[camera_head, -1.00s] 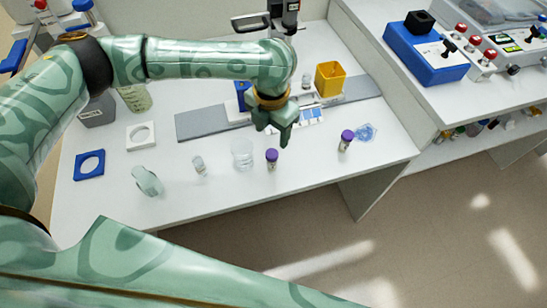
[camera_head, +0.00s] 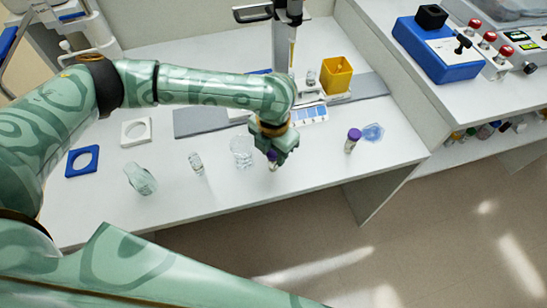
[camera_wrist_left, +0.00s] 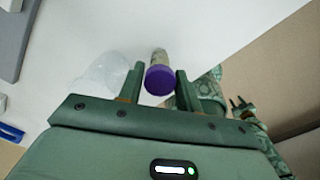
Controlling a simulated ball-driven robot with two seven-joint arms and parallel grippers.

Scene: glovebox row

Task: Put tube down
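A tube with a purple cap (camera_head: 272,155) stands near the front edge of the white table. My left gripper (camera_head: 277,148) is down over it. In the left wrist view the purple cap (camera_wrist_left: 159,80) lies between the two spread fingers of this gripper (camera_wrist_left: 160,88), with a gap on the left; contact on the right is hard to judge. A second purple-capped tube (camera_head: 353,140) stands to the right, apart from the gripper. My right gripper (camera_wrist_left: 241,106) shows small in the left wrist view, its fingers apart and empty.
A clear beaker (camera_head: 242,151) stands close left of the gripper. Further left are a small vial (camera_head: 196,163), a clear crumpled-looking item (camera_head: 140,178) and a blue square holder (camera_head: 69,162). A yellow bin (camera_head: 336,76) is behind. A blue translucent piece (camera_head: 373,132) lies right.

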